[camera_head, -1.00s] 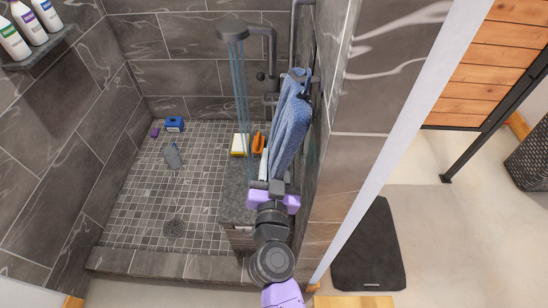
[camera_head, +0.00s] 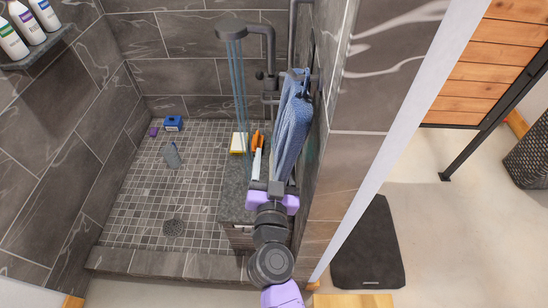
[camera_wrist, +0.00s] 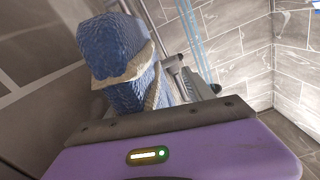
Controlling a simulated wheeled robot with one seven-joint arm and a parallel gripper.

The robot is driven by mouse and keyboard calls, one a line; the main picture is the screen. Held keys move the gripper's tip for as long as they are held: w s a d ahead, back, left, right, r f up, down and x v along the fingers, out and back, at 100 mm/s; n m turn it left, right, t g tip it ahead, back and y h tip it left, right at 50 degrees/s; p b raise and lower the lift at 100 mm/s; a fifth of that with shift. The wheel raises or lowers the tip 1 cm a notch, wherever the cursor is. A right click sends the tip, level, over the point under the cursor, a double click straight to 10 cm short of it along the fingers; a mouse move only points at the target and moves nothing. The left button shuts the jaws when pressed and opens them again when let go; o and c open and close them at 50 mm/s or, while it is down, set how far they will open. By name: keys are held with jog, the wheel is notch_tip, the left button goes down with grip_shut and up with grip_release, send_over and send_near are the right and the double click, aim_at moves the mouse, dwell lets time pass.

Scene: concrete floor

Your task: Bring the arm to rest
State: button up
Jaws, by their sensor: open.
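My gripper (camera_head: 276,186) is over the grey bench at the right side of the shower, just below the lower end of a hanging blue towel (camera_head: 292,125). The jaws are open and no object shows between them. In the wrist view the towel (camera_wrist: 115,55) hangs close in front of the purple wrist housing (camera_wrist: 180,150); the fingertips are not visible there. In the head view my arm reaches up from the bottom edge, beside the right shower wall.
The bench (camera_head: 235,190) bears a yellow-and-white sponge (camera_head: 239,143), an orange item (camera_head: 257,141) and a slim white item (camera_head: 256,165). Water falls from the shower head (camera_head: 231,30).

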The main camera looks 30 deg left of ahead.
jog(key=v, duration=0.7)
jog(key=shift+s+d+r+p, duration=0.1)
jog(key=shift+s+p, duration=0.05)
jog(key=shift+p, duration=0.25)
